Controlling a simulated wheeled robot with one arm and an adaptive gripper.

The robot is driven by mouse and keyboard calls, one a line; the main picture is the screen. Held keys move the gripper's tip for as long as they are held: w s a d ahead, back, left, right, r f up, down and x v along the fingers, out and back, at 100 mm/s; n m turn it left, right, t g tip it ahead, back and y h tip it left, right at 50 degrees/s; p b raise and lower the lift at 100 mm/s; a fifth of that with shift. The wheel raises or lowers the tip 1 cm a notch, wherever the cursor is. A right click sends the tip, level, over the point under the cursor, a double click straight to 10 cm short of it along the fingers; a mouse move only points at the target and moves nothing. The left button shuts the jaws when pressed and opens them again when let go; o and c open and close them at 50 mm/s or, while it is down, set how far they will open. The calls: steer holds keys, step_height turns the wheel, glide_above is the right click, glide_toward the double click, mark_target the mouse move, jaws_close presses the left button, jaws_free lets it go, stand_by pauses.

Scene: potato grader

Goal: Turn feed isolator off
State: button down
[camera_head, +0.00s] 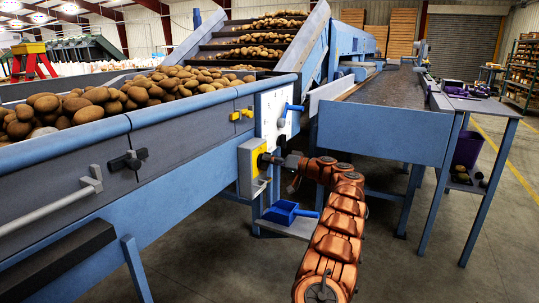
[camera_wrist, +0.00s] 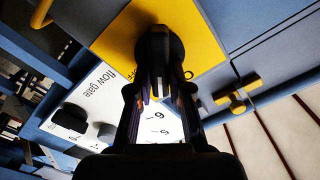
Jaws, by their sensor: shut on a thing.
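The feed isolator is a grey box with a yellow plate (camera_head: 246,159) on the side of the blue feed hopper. In the wrist view the yellow plate (camera_wrist: 205,35) fills the top middle, with a round black rotary handle (camera_wrist: 160,42) on it. My gripper (camera_head: 265,160) reaches the plate from the right. In the wrist view its dark fingers (camera_wrist: 160,85) are shut on the handle, one on each side. The fingers hide part of the handle and most of the plate's lettering, so the handle's exact setting is unclear.
A white flow gate panel (camera_head: 270,110) with a blue lever sits just above the isolator; its dark knob (camera_wrist: 72,118) shows in the wrist view. A small yellow knob (camera_wrist: 237,98) is beside it. Potatoes (camera_head: 110,95) fill the hopper. A blue tray (camera_head: 285,212) lies below.

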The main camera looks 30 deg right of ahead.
steer(key=m+p, duration=0.2)
steer(key=m, duration=0.1)
steer(key=m+p, duration=0.2)
steer(key=m, duration=0.2)
steer(key=m+p, duration=0.3)
steer(key=shift+w+d+f, duration=0.1)
steer(key=shift+d+f, duration=0.05)
steer(key=shift+f, duration=0.2)
steer(key=shift+f+m, duration=0.1)
steer(key=shift+m, duration=0.3)
steer(key=c, duration=1.1)
jaws_free()
steer(key=v, duration=1.2)
